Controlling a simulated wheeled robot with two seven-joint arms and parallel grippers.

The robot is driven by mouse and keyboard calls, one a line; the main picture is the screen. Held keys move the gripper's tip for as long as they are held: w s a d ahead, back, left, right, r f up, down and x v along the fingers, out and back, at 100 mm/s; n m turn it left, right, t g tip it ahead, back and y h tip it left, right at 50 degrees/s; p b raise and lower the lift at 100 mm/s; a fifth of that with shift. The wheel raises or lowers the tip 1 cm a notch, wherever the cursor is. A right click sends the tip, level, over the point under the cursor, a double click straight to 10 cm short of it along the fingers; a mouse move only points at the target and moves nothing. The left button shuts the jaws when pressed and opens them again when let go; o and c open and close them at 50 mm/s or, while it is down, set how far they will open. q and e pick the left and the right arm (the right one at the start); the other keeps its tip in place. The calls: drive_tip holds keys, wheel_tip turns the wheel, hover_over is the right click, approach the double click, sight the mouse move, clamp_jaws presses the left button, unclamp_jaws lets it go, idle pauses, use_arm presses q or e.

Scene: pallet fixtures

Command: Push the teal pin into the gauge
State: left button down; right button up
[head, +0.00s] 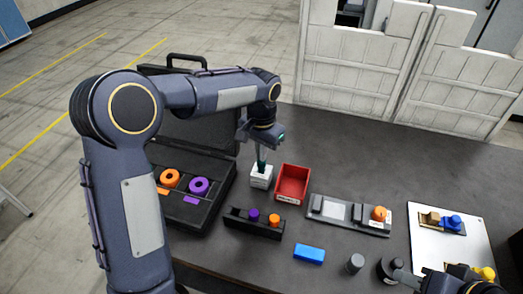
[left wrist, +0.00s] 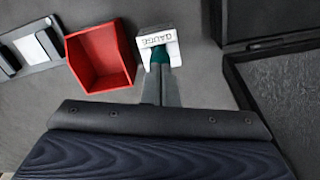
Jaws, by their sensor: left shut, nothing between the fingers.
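The white gauge block (head: 261,180) stands on the dark table, left of the red bin. Its label reads GAUGE in the left wrist view (left wrist: 156,40). The teal pin (left wrist: 160,55) is at the gauge's top opening, mostly covered by my fingers; how deep it sits is hidden. My left gripper (head: 262,156) points down over the gauge, shut and empty, its fingertips (left wrist: 161,68) at the teal pin's top. Whether they touch it is unclear. Part of my right arm (head: 440,284) shows at the bottom right; its finger state cannot be made out.
The red bin (head: 292,183) stands close right of the gauge. An open black case (head: 215,211) with orange and purple rings lies left. A black pin rack (head: 240,223), grey fixture (head: 345,228), blue block (head: 309,254) and white board (head: 425,238) occupy the front and right.

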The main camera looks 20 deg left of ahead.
use_arm(q)
drive_tip(key=shift+f, duration=0.25)
idle(0.5)
wheel_tip(320, 180, up, 8)
drive_tip(key=p, duration=0.6)
